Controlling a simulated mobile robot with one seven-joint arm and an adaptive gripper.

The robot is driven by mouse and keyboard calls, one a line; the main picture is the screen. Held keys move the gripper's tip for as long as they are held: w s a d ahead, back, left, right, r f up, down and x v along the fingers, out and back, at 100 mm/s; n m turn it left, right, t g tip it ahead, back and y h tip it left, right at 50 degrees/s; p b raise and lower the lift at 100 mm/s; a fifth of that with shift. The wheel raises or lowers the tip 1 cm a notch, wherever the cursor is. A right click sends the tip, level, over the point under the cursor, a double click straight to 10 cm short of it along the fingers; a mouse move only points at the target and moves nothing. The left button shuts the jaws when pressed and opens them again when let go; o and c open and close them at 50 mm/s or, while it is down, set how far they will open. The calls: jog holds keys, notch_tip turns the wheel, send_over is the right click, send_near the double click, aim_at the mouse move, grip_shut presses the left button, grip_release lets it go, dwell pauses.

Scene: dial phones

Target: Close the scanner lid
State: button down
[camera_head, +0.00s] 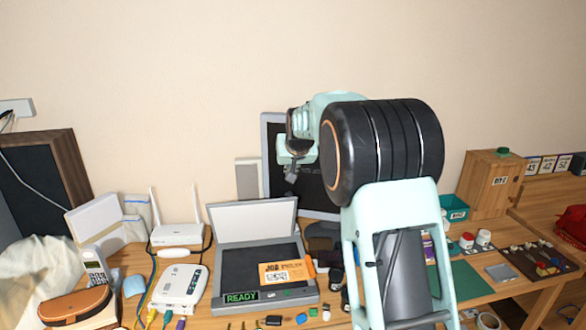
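The scanner (230,273) sits on the wooden desk, a grey flat body with a dark bed and a green "READY" display at its front left. Its lid (253,220) is raised at the back edge, pale inner face showing, leaning back. An orange-and-white job card (287,273) lies on the right part of the bed. My gripper (291,176) is above and behind the lid's right end, in front of the dark monitor, apart from the lid. It is small and partly hidden by my arm, so its finger opening is unclear.
The monitor (312,165) stands behind the scanner. A white router (178,234) with antennas and a white box (181,287) with cables stand left. Small coloured pieces lie along the scanner's front. The air above the bed is clear.

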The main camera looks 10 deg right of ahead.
jog(key=shift+w+f+p, duration=0.15)
jog(key=shift+f+p, duration=0.05)
jog(key=shift+f, duration=1.3)
jog(key=shift+w+f+p, duration=0.15)
jog(key=shift+f, duration=1.3)
jog(key=shift+f+b, duration=0.2)
jog(key=shift+b, duration=0.15)
